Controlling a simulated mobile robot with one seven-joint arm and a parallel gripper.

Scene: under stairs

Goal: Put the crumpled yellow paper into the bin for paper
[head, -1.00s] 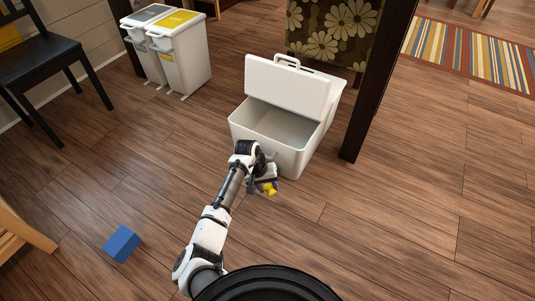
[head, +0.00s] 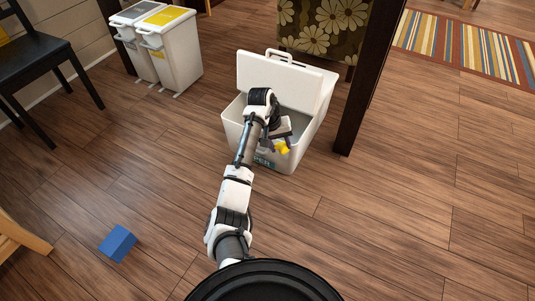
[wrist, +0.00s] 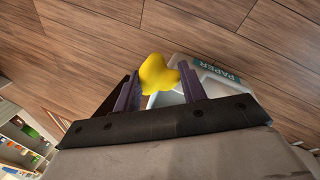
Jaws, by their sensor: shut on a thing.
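The crumpled yellow paper (wrist: 158,74) is pinched between the two fingers of my gripper (wrist: 160,92) in the wrist view. In the head view the paper (head: 283,148) shows at the tip of my gripper (head: 278,140), in front of or over the near side of the white bin (head: 317,125). The bin's lid (head: 280,79) stands open at the back. A teal label reading "PAPER" (wrist: 220,71) shows on the bin in the wrist view. My arm hides part of the bin's opening. I cannot tell whether the paper is inside the rim.
Two white bins with grey (head: 135,13) and yellow (head: 166,17) lids stand at the back left. A dark post (head: 365,85) rises right of the open bin. Floor at right is clear.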

